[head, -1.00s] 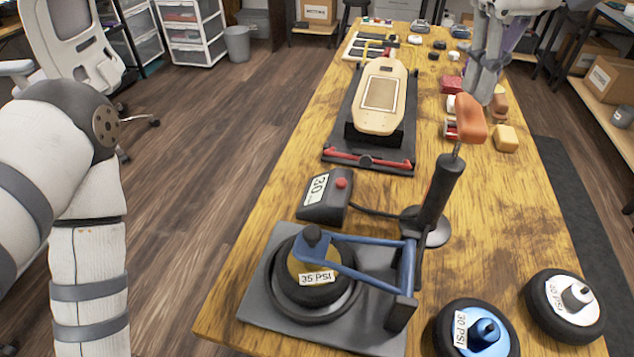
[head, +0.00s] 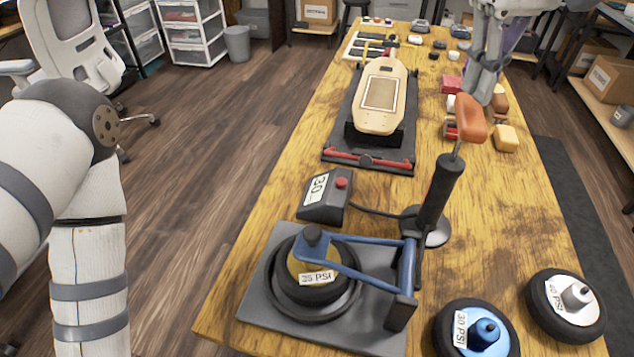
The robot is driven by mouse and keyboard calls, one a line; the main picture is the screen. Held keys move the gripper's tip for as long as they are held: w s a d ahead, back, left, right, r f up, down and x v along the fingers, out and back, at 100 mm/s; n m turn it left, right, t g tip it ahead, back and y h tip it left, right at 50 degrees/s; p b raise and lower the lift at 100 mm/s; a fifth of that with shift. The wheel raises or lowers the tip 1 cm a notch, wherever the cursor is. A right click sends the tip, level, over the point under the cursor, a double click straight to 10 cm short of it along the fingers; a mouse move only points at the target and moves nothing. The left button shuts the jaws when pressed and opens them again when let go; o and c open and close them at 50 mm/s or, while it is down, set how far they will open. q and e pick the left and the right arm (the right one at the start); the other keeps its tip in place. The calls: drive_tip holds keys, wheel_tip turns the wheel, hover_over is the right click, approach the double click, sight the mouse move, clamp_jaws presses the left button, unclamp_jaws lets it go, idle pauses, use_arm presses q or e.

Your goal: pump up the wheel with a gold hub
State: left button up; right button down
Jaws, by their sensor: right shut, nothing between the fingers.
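The wheel with a gold hub (head: 297,266) lies in the round seat of a grey pump base (head: 259,319). A gauge box (head: 325,196) with a red button (head: 341,183) shows 30. My right gripper (head: 482,93) is shut and empty, just beyond the handle, which partly overlaps it in the view. My left gripper is out of view.
A blue-hub wheel (head: 458,345) and a white-hub wheel (head: 538,298) lie at the front right. A skateboard deck (head: 381,118) rests on a black stand behind the pump. A yellow block (head: 506,138) and other small items sit near my right gripper.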

drive_tip(key=shift+f, duration=4)
drive_tip(key=shift+r, duration=4.05)
